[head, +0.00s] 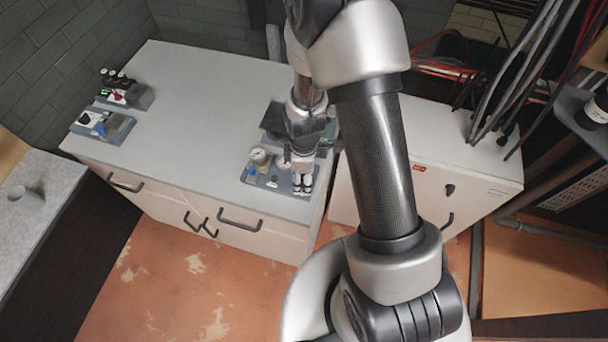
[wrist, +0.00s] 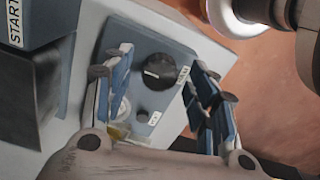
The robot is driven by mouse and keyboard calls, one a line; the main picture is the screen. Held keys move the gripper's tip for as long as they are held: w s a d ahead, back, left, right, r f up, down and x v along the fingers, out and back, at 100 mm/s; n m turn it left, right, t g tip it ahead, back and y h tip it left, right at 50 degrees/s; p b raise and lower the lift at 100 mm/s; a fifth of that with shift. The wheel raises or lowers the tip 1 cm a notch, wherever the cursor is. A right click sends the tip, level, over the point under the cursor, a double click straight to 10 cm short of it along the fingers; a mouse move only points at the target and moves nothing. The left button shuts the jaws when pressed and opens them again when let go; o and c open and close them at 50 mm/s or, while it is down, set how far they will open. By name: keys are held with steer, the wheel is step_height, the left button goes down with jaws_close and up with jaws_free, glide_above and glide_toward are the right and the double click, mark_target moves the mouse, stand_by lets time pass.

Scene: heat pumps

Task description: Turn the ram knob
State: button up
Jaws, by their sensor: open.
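A round black knob (wrist: 160,72) with a white pointer line sits on a blue-grey panel (wrist: 135,40) in the wrist view. Small white labels lie beside and below it, too blurred to read surely. My gripper (wrist: 163,82) is open, with one blue-padded finger on each side of the knob. I see no clear contact with it. In the head view my gripper (head: 302,184) is over the right end of the gauge panel (head: 268,182), near the cabinet's front right corner. It hides the knob there.
A gauge (head: 258,156) stands on the same panel, left of my gripper. Two small control units (head: 125,88) sit at the far left of the white cabinet top (head: 190,100). A dark block with a START label (wrist: 15,25) is close at the wrist view's left. The middle cabinet top is clear.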

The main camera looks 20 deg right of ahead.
steer(key=shift+c, duration=0.6)
steer(key=c, duration=0.9)
steer(key=shift+c, duration=0.2)
